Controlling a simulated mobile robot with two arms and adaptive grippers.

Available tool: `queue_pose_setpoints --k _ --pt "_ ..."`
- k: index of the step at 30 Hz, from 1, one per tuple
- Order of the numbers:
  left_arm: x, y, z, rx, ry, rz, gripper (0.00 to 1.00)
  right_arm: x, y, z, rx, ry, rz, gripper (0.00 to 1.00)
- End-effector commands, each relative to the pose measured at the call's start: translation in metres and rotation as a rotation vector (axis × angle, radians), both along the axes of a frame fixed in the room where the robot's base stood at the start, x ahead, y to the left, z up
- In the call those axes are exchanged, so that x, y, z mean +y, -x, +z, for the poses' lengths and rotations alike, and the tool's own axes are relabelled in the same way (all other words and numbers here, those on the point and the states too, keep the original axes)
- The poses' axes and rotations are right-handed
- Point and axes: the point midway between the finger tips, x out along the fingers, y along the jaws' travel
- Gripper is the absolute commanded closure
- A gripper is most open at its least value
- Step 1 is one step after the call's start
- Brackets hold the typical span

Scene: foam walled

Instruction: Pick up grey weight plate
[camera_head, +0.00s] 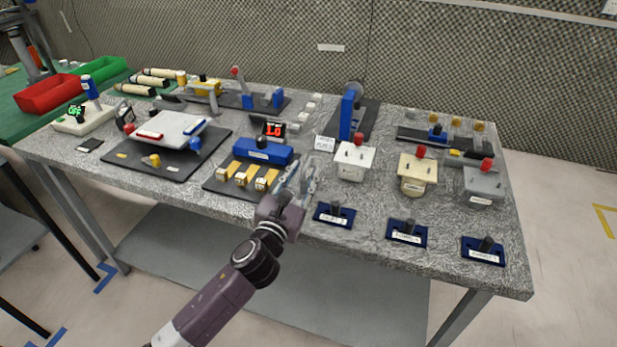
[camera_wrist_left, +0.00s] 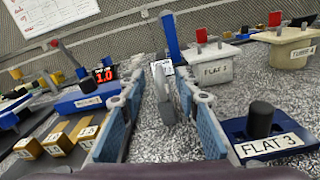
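My left gripper (camera_head: 301,172) is over the front middle of the table. In the left wrist view its two blue-and-grey fingers (camera_wrist_left: 157,85) are spread apart. A narrow grey piece with a rounded lower end (camera_wrist_left: 166,108) shows between them, with gaps on both sides; it may be the grey weight plate seen edge-on, but I cannot tell for sure. I cannot make out a grey plate clearly in the head view, where the fingers cover that spot. My right gripper is not in view.
A blue block with yellow labelled cubes (camera_head: 241,178) is left of the gripper. A navy base marked FLAT (camera_head: 334,214) and a white block with a red knob (camera_head: 353,161) are to the right. A red 1.0 display (camera_head: 273,129) and a blue upright (camera_head: 347,113) stand behind.

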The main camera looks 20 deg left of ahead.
Motion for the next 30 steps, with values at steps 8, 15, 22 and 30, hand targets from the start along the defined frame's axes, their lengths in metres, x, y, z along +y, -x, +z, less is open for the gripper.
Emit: queue_pose_setpoints --k 8,15,22,30 --pt "0.0 -0.036 -0.001 -0.002 0.001 0.001 0.7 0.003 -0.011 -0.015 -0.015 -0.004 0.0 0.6" --pt "0.0 -0.04 0.0 0.0 0.001 0.0 0.7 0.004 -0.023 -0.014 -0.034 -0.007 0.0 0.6" --pt "0.0 -0.04 0.0 0.0 0.001 0.001 0.89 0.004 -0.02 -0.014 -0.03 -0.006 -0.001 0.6" --pt "0.0 -0.04 0.0 0.0 0.001 0.001 1.0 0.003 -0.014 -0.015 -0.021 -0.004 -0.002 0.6"
